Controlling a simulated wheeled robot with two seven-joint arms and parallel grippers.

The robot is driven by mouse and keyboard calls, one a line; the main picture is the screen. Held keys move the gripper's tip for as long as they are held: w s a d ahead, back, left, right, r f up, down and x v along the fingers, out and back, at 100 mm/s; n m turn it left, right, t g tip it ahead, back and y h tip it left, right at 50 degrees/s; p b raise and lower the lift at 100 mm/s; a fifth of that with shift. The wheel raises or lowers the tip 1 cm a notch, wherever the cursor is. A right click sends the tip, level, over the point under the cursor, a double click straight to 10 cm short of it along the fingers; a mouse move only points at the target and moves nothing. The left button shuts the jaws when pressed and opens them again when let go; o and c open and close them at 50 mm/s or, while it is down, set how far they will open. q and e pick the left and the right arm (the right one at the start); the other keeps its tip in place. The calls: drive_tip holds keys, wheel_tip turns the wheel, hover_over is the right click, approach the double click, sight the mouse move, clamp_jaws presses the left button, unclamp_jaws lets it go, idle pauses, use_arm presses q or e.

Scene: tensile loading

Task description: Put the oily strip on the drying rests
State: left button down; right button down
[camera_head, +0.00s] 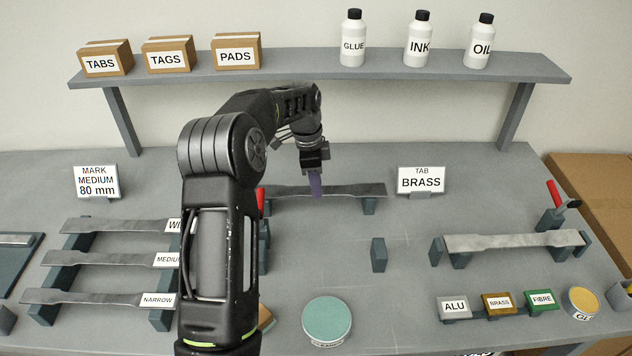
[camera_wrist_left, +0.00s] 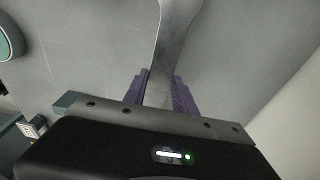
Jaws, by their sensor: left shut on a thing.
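My left gripper (camera_head: 316,186), with purple fingers, reaches down behind the middle of the table. It is shut on a grey metal strip (camera_head: 350,190), which also runs up between the fingers in the left wrist view (camera_wrist_left: 174,35). The strip's right end is over a dark rest block (camera_head: 368,207); I cannot tell whether it touches. The strip's left end is partly hidden by my arm. Another bare block (camera_head: 378,255) stands nearer. A second grey strip (camera_head: 515,240) lies across two blocks at the right. No label shows which strip is oily. My right gripper is not in view.
Strips labelled wide, medium and narrow (camera_head: 90,259) lie on a rack at the left. A green round pad (camera_head: 327,320) lies at the front. Labelled blocks (camera_head: 500,303) and a yellow round tin (camera_head: 583,302) are front right. Signs and a shelf (camera_head: 300,72) stand behind.

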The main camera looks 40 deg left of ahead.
use_arm(q)
drive_tip(key=shift+f, duration=0.1)
drive_tip(key=c, duration=1)
unclamp_jaws()
drive_tip(key=r, duration=0.8)
drive_tip(key=s+a+r+p, duration=0.1)
drive_tip(key=r, duration=0.3)
drive_tip(key=shift+a+r, duration=0.1)
drive_tip(key=shift+r, duration=0.05)
drive_tip(key=shift+w, duration=0.1)
